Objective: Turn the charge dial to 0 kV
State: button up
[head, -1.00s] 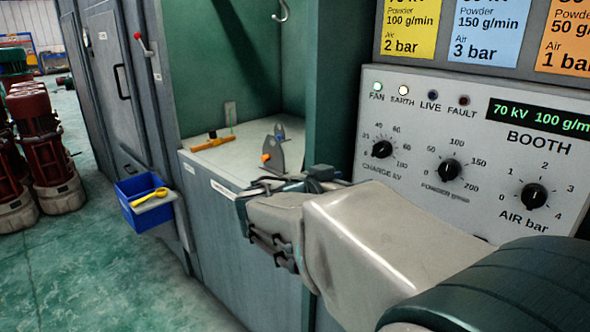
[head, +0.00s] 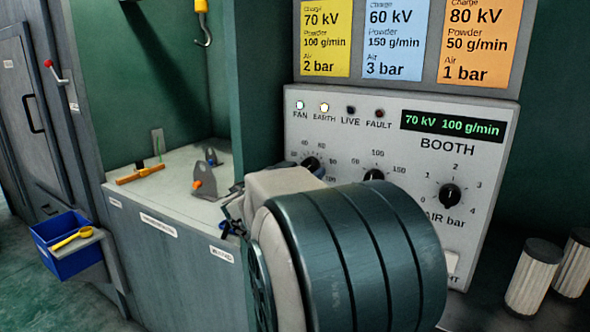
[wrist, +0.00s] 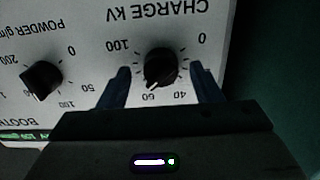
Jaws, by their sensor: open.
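The charge dial (wrist: 160,68) is a round black knob under the CHARGE KV label, upside down in the wrist view. Its white pointer mark sits near the 60 side of the scale. My gripper (wrist: 161,72) is open, one blue finger on each side of the dial, with gaps to the knob. I cannot tell how far the fingertips stand from the panel. The green display (head: 452,125) reads 70 kV 100 g/min.
The powder dial (wrist: 41,79) is beside the charge dial; the air dial (head: 450,195) is farther right. FAN and EARTH lamps are lit. A worktop (head: 120,190) with an orange-handled tool (head: 140,174) and a grey bracket is at left. Two ribbed cylinders (head: 533,275) stand at right.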

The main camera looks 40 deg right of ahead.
jog(key=shift+w+d, duration=0.2)
jog(key=shift+d, duration=0.3)
